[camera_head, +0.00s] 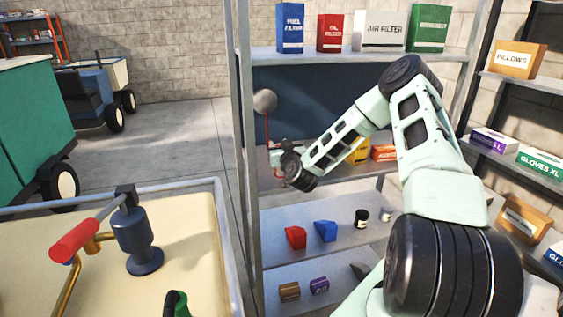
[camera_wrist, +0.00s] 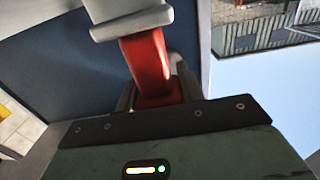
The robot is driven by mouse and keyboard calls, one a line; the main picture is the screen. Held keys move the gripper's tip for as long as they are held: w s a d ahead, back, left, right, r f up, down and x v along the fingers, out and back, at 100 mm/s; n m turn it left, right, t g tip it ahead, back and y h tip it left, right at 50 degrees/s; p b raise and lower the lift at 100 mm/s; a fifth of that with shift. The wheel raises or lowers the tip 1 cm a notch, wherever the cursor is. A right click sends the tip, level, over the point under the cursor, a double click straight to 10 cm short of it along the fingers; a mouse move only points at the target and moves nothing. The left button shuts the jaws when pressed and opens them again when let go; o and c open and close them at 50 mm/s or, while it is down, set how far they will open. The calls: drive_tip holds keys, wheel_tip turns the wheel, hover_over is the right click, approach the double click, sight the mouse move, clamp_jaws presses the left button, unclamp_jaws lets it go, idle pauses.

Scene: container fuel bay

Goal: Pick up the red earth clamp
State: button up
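The red earth clamp (camera_wrist: 148,60) shows in the wrist view as a bent red piece between the two fingers of my gripper (camera_wrist: 158,92). The fingers lie close along both sides of its near end, with no clear gap. A pale grey block (camera_wrist: 130,20) meets its far end; I cannot tell whether they are joined. In the head view my gripper (camera_head: 277,157) is at the left side of the shelf rack, above the middle shelf. The clamp is small and mostly hidden there. A thin red cable (camera_head: 267,128) runs down to it from a grey ball (camera_head: 265,101).
The rack's left upright (camera_head: 245,150) stands close to my gripper. Filter boxes (camera_head: 380,30) are on the top shelf; yellow and orange boxes (camera_head: 383,152) are behind my forearm. Red and blue items (camera_head: 325,231) lie on the shelf below. A tray with a pump (camera_head: 137,235) is at left.

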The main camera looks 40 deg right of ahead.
clamp_jaws()
drive_tip(key=shift+r, duration=0.15)
drive_tip(key=shift+r+b, duration=0.75)
drive_tip(key=shift+r, duration=4.15)
